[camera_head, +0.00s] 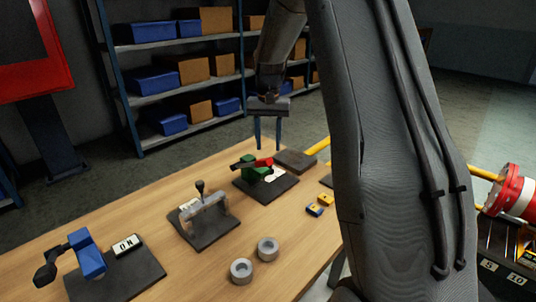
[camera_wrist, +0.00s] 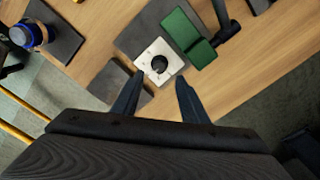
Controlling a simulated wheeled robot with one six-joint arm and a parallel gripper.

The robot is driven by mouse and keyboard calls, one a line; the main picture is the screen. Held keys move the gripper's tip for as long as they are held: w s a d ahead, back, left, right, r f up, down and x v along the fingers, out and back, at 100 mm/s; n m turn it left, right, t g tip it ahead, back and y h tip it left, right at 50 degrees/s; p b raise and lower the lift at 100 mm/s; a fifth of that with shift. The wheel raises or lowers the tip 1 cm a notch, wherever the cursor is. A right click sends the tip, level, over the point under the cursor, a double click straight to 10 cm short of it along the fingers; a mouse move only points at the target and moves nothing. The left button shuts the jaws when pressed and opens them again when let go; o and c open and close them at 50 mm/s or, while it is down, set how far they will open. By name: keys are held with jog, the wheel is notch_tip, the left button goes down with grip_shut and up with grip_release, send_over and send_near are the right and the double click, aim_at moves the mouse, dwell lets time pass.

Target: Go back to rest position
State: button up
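My gripper (camera_head: 267,136) hangs with its fingers pointing down above the far part of the wooden table (camera_head: 165,187). The fingers stand apart with nothing between them. The wrist view also shows my gripper (camera_wrist: 157,95) open and empty. Below it is a dark plate with a green block (camera_head: 256,171) and a red-tipped part on it. In the wrist view the green block (camera_wrist: 188,38) lies beside a white plate with a round black knob (camera_wrist: 159,64). The fingers look clear of these things. My arm hides part of the table at the right.
A grey lever fixture (camera_head: 206,215), a blue valve (camera_head: 87,255) with an "ON" label, two grey rings (camera_head: 268,248) and small yellow-blue pieces (camera_head: 320,204) are on the table. Shelves with bins (camera_head: 190,68) stand behind. A red-white cylinder (camera_head: 512,192) is at the right.

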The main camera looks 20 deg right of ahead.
jog(key=shift+r, duration=0.55)
jog(key=shift+r, duration=0.1)
